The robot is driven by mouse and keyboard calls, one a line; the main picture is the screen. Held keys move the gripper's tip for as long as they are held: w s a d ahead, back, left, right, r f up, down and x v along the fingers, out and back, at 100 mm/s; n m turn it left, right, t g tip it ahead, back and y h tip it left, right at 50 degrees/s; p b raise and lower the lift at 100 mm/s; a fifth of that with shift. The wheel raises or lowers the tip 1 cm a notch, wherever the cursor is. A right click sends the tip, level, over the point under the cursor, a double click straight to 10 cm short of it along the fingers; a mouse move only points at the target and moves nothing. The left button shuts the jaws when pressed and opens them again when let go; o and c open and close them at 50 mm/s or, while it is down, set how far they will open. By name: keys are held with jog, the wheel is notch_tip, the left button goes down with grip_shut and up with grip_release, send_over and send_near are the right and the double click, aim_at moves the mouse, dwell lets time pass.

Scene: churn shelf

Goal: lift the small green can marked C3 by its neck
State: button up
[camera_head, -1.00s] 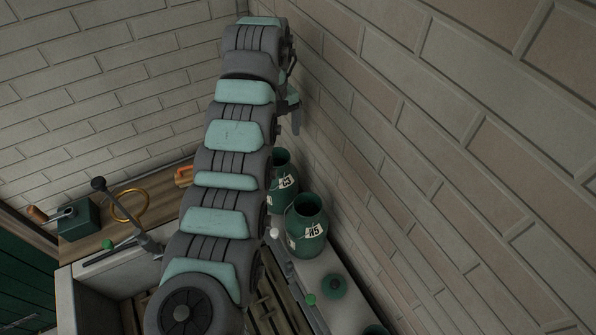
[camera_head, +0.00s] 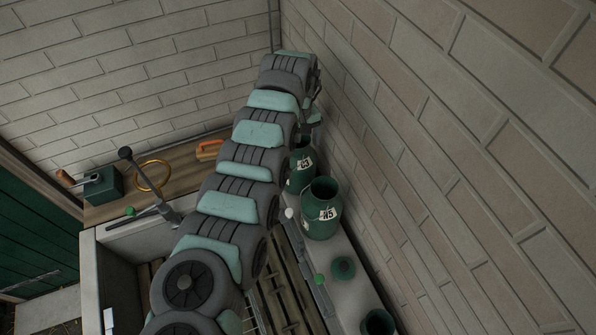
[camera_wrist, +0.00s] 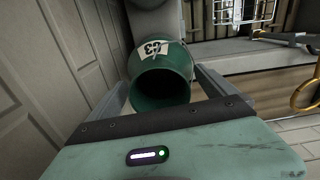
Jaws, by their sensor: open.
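The green can marked C3 (camera_head: 300,172) stands on the light ledge along the right wall, partly hidden behind my arm. Its C3 label and open round mouth show in the wrist view (camera_wrist: 160,72), where the label reads upside down. My gripper (camera_wrist: 162,88) is open in the wrist view, with one finger on either side of the can's mouth. I cannot tell whether the fingers touch it. In the head view my gripper (camera_head: 314,116) is small and partly hidden at the arm's far end, above the C3 can.
A larger green can marked N5 (camera_head: 321,212) stands right beside C3, nearer the camera. A green lid (camera_head: 343,268) and another green vessel (camera_head: 377,323) are further along the ledge. The brick wall (camera_head: 420,160) is close on the right.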

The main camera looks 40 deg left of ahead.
grip_shut()
dwell(1.1)
